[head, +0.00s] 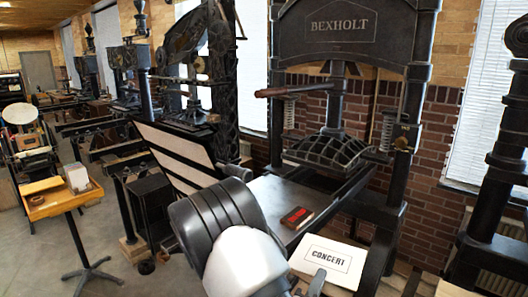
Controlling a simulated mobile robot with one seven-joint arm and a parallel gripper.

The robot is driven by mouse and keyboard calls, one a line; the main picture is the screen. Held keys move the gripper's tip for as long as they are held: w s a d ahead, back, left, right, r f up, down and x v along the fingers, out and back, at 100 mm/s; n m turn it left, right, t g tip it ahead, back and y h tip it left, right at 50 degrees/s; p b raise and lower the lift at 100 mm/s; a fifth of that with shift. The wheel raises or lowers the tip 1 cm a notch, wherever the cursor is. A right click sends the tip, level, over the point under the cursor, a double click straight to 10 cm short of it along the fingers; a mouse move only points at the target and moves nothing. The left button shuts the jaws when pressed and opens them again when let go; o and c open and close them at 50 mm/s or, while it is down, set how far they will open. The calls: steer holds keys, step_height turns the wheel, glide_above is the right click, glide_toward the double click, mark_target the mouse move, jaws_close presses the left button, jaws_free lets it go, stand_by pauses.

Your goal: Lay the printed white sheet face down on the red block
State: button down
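The printed white sheet (330,257) shows at the lower right, with the framed word CONCERT facing up. Whether it lies on a support or is held is unclear. The red block (297,217) is small, with a dark mark on its red top, and lies on the flat grey bed of the press. The block is behind and left of the sheet, apart from it. My gripper (310,287) is at the bottom edge, mostly hidden by my own arm. One dark finger part shows by the sheet's near left corner; grip and contact cannot be made out.
The black BEXHOLT hand press (340,25) rises over the bed (272,198), its domed platen (328,150) behind the block. A hinged frame with pale strips (175,150) leans up at left. A yellow tray stand (60,203) is far left. Another press (490,200) stands right.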

mark_target(327, 263)
steer(key=shift+w+d+r+p, duration=0.35)
steer(key=shift+w+d+r, duration=0.3)
steer(key=shift+w, duration=0.4)
steer(key=shift+w+d+r+p, duration=0.3)
steer(key=shift+w+d+r, duration=0.3)
steer(key=shift+w, duration=0.4)
steer(key=shift+w+d+r+p, duration=0.4)
steer(key=shift+w+r, duration=0.4)
steer(key=shift+w, duration=0.25)
steer(key=shift+f+m+b, duration=0.15)
steer(key=shift+m+b, duration=0.25)
steer(key=shift+b, duration=0.2)
steer(key=shift+m+b, duration=0.6)
steer(key=shift+b, duration=0.05)
steer(key=shift+m+b, duration=1.2)
steer(key=shift+b, duration=0.25)
steer(key=shift+m+b, duration=2.4)
steer(key=shift+b, duration=1.35)
steer(key=shift+m+b, duration=1.4)
steer(key=shift+b, duration=1.5)
steer(key=shift+m+b, duration=2.4)
steer(key=shift+b, duration=2.8)
